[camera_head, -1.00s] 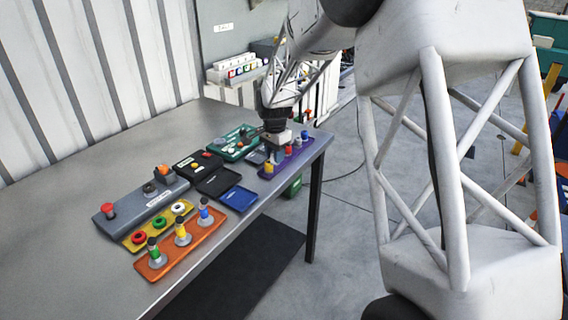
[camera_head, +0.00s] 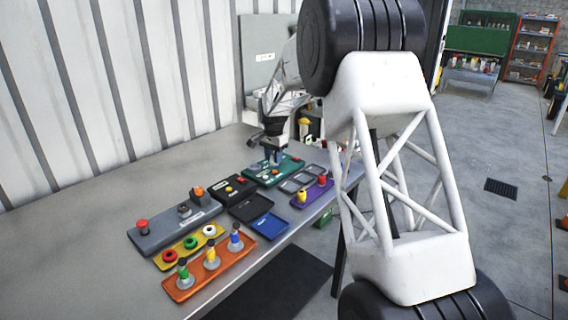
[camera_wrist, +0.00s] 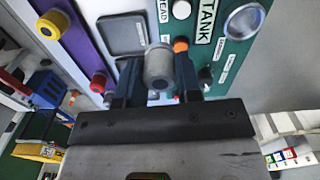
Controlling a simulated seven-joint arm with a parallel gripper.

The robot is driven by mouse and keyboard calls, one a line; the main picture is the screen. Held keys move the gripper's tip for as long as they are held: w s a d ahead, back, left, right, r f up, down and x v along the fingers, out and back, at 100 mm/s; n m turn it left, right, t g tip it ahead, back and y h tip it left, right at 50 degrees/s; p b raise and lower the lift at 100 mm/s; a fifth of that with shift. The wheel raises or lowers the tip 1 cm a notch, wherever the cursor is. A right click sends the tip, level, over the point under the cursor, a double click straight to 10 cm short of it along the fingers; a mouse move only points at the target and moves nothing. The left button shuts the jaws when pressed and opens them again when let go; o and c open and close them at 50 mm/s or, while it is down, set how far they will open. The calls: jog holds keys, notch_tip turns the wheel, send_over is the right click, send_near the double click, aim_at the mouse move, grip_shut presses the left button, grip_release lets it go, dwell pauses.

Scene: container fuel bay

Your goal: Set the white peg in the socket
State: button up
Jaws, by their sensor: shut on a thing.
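My gripper (camera_wrist: 158,78) is shut on the white peg (camera_wrist: 158,66), which looks pale grey and points toward the wrist camera between the two dark fingers. In the head view my gripper (camera_head: 275,158) is above the green panel (camera_head: 292,168), and the peg is too small to make out there. The wrist view shows the green panel (camera_wrist: 222,50) with a "TANK" label and a round silver ring (camera_wrist: 243,20) at upper right, apart from the peg. I cannot tell which fitting is the socket. The peg's far end is hidden.
A purple tray (camera_head: 312,190) with a yellow peg (camera_head: 302,196) and a red peg (camera_head: 322,180) lies beside the panel. A dark blue tray (camera_head: 268,228), an orange tray (camera_head: 190,284) and a grey control box (camera_head: 170,229) stand nearer.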

jog(key=w+a+n, duration=0.1)
jog(key=w+a, duration=0.3)
jog(key=w+a+n, duration=0.1)
jog(key=w+a, duration=0.2)
jog(key=shift+w+a+f, duration=0.1)
jog(key=shift+w+a, duration=0.3)
jog(key=shift+f, duration=0.15)
jog(key=shift+f, duration=2.05)
jog(key=shift+f, duration=0.7)
dwell(1.2)
jog(key=o, duration=1.4)
jog(key=shift+r, duration=0.1)
notch_tip(320, 180, up, 8)
dwell(0.8)
